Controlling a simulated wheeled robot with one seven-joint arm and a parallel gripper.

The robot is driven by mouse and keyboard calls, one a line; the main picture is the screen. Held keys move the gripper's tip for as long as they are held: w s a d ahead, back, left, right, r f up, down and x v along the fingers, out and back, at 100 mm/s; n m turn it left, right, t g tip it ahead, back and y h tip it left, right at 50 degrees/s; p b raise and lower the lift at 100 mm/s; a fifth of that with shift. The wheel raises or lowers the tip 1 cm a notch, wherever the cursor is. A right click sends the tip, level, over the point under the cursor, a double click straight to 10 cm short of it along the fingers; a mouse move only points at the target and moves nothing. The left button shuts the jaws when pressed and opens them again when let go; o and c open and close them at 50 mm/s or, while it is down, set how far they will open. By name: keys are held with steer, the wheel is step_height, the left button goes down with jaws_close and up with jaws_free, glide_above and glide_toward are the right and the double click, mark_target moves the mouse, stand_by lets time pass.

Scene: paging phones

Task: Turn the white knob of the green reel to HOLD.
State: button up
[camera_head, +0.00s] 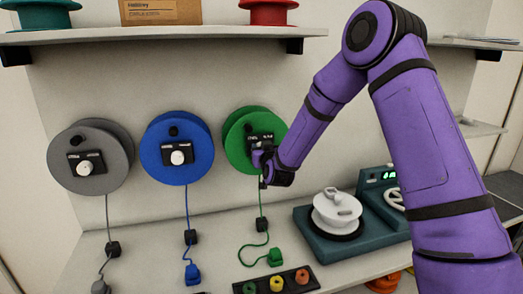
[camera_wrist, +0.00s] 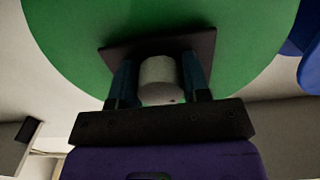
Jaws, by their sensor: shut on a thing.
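The green reel (camera_head: 236,142) hangs on the wall, to the right of the other two reels. It fills much of the wrist view (camera_wrist: 230,25). Its white knob (camera_wrist: 158,80) sits on a dark plate (camera_wrist: 205,42) and is between the two fingers of my gripper (camera_wrist: 160,85). The fingers are shut on the knob from both sides. In the head view my gripper (camera_head: 264,160) covers the knob and the lower part of the plate. The plate's lettering is too small to read, and I cannot tell which mark the knob points to.
The blue reel (camera_head: 200,140) and grey reel (camera_head: 118,160) hang to the left. A shelf (camera_head: 180,38) runs above. On the counter below are a green plug (camera_head: 275,257), a dark tray (camera_head: 297,274) of coloured pieces and a teal machine (camera_head: 315,250) with a white top.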

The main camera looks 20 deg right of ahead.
steer(key=shift+m, duration=0.3)
steer(key=m, duration=0.3)
steer(key=shift+m, duration=0.3)
steer(key=m, duration=0.4)
steer(key=shift+m, duration=0.4)
steer(key=m, duration=0.8)
steer(key=shift+a+m, duration=0.1)
steer(key=shift+m, duration=0.2)
steer(key=o, duration=0.9)
steer(key=shift+r, duration=0.1)
